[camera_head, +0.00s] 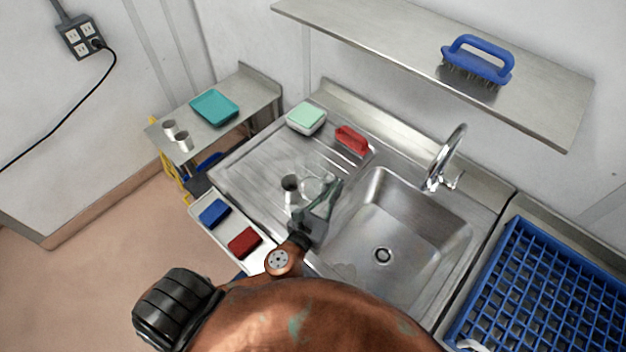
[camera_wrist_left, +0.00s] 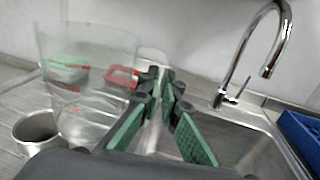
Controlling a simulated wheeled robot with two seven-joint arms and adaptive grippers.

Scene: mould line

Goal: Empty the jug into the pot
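A clear jug (camera_wrist_left: 88,90) with red markings stands on the steel drainboard. In the head view the jug (camera_head: 312,187) is faint and partly behind my left gripper (camera_head: 326,203). A small grey metal cup, perhaps the pot, (camera_wrist_left: 36,133) stands just left of the jug; its dark mouth shows in the head view (camera_head: 291,184). In the left wrist view my left gripper (camera_wrist_left: 162,100) has its green-padded fingers apart, just right of the jug. I cannot tell whether it touches the jug or its handle. The jug's contents are unclear. My right gripper is not in view.
The sink (camera_head: 385,240) with its tap (camera_head: 443,165) lies right of the drainboard. A red brush (camera_head: 352,140) and a mint sponge on a dish (camera_head: 306,125) sit behind. A tray (camera_head: 226,234) is in front, a blue rack (camera_head: 545,290) at right, a shelf (camera_head: 400,55) above.

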